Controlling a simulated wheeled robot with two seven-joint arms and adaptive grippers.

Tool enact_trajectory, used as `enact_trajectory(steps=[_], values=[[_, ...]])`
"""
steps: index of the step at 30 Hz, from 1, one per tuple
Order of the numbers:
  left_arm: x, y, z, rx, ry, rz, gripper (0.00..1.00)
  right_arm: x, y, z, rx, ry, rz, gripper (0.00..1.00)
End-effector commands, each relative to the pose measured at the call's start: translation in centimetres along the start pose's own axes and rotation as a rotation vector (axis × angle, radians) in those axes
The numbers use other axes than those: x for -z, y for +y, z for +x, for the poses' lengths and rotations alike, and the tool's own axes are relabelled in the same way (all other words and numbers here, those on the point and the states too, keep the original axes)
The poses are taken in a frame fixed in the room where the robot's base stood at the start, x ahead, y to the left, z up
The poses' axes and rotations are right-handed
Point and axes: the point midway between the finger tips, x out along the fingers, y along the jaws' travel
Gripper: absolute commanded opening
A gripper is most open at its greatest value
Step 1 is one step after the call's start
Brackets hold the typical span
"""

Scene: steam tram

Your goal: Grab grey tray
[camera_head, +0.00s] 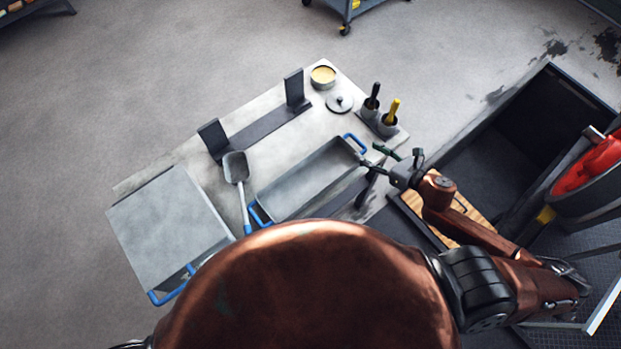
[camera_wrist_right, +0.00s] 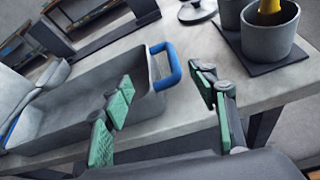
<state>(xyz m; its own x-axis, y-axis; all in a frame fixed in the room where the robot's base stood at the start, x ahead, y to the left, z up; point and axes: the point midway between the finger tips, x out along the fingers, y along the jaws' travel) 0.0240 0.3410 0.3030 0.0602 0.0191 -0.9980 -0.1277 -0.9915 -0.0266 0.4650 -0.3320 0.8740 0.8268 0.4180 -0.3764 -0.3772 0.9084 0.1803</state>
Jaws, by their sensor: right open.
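The grey tray (camera_head: 308,180) is a deep rectangular pan standing on the worktable, with a blue handle at each end. Its right-end handle (camera_head: 355,143) also shows in the right wrist view (camera_wrist_right: 176,66). My right gripper (camera_head: 371,156) is open and empty beside that end of the tray. In the right wrist view its green-padded fingers (camera_wrist_right: 164,82) are spread, with the blue handle showing between and beyond their tips. I cannot tell whether the gripper touches the tray. My left gripper is not in view.
A scoop (camera_head: 237,175) lies left of the tray. A flat grey box (camera_head: 168,225) with blue handles is at the table's left.

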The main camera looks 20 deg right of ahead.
Motion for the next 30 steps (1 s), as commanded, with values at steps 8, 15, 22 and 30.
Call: enact_trajectory(steps=[8,15,22,30], values=[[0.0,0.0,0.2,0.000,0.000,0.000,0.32,-0.1,0.0,2.7,-0.003,-0.002,-0.005,0.54],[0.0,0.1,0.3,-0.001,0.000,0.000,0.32,-0.2,-0.4,5.9,-0.002,-0.002,-0.003,0.54],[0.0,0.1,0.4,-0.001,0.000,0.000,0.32,-0.1,-0.4,7.5,0.000,0.000,-0.003,0.54],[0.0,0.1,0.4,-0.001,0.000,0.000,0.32,-0.1,-0.4,7.5,0.000,0.000,-0.002,0.48]])
